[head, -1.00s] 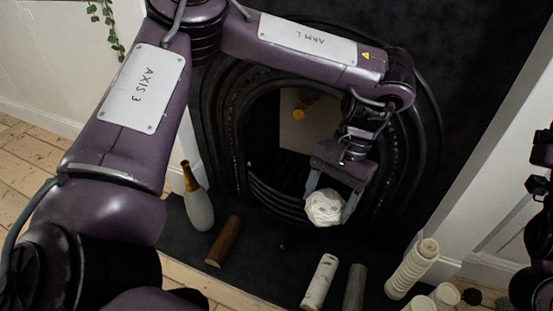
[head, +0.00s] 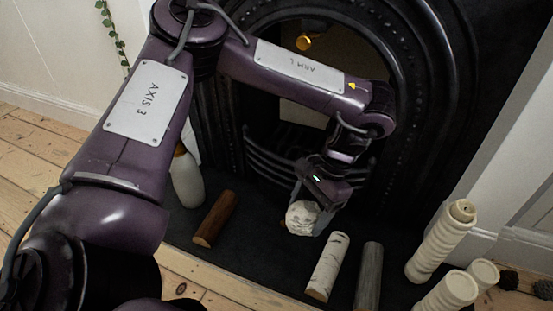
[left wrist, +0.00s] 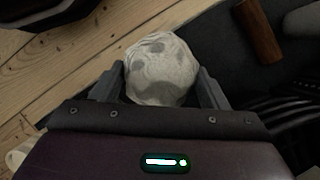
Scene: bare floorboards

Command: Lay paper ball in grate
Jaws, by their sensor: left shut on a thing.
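The white crumpled paper ball (head: 302,217) is between the fingers of my left gripper (head: 308,212), which is shut on it. It also shows in the left wrist view (left wrist: 161,69), with a grey finger of the left gripper (left wrist: 160,85) on each side. In the head view the ball is in front of the grate (head: 268,168), whose black curved bars are at the lower part of the fireplace opening. The gripper and forearm hide the right part of the grate. My right gripper is not in view.
On the dark hearth are a brown log (head: 214,219), a birch log (head: 327,267), a grey log (head: 368,277) and a pale bottle (head: 187,178). Ribbed cream candles (head: 441,241) stand at the right. A black arched surround (head: 230,110) frames the opening.

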